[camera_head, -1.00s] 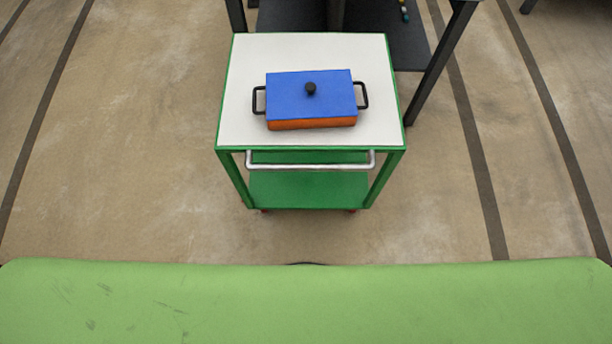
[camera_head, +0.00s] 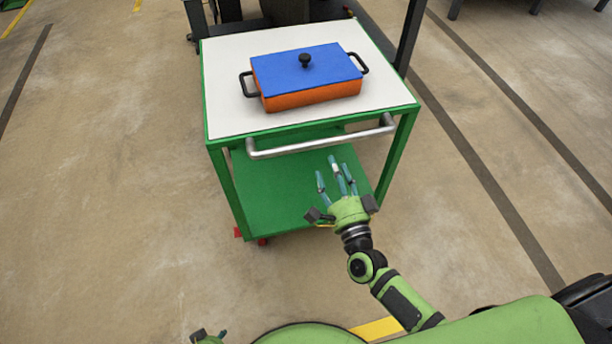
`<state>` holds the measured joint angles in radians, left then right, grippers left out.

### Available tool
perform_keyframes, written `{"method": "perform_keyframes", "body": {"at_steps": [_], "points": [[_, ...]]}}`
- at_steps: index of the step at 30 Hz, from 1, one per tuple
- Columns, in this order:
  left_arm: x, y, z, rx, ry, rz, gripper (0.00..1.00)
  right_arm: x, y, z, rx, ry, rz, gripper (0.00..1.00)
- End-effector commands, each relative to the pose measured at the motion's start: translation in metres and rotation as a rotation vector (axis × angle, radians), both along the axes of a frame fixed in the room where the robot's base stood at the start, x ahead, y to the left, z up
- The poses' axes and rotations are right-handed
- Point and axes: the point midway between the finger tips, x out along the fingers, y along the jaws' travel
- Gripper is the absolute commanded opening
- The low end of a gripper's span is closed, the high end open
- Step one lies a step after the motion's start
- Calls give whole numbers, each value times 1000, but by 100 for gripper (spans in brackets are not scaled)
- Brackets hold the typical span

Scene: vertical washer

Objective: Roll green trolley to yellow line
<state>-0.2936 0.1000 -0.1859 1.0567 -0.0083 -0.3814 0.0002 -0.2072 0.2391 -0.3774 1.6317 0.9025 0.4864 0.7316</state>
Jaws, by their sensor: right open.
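The green trolley (camera_head: 275,190) stands in the upper middle, with a white top, a green lower shelf and a silver push bar (camera_head: 320,141) facing me. My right gripper (camera_head: 336,178) is open and empty, its teal fingers spread. In the picture it lies just below the push bar, over the lower shelf, and does not hold the bar. A small part of my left gripper (camera_head: 208,338) shows at the bottom edge; its state is unclear. A yellow line (camera_head: 377,328) shows on the floor at the bottom, partly covered by my body.
A pot with a blue lid and orange sides (camera_head: 305,78) sits on the trolley's top. A dark table leg (camera_head: 409,35) stands close behind the trolley at right. Other yellow marks (camera_head: 17,18) lie at the far left. Floor left and right of the trolley is clear.

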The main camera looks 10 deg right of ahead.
Motion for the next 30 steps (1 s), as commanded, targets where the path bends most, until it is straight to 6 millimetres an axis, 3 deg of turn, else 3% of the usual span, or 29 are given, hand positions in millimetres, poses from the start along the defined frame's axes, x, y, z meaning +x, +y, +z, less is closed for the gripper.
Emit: {"method": "perform_keyframes", "body": {"at_steps": [1, 5, 18, 29, 30], "points": [[5, -1, -8, -2, -10, 0, 41, 1, -2, 3, 45, -29, -4, 56], [8, -1, -6, -2, -16, 0, 41, 7, -3, 17, 99, -58, -11, 56], [8, -1, -5, -2, -16, -1, 41, 64, 0, 29, 97, -56, -10, 56], [7, -1, -5, -1, -14, 0, 41, 71, 0, 30, 96, -54, -10, 56], [7, -1, -5, -1, -14, 0, 41, 71, 0, 30, 96, -54, -10, 48]]}}
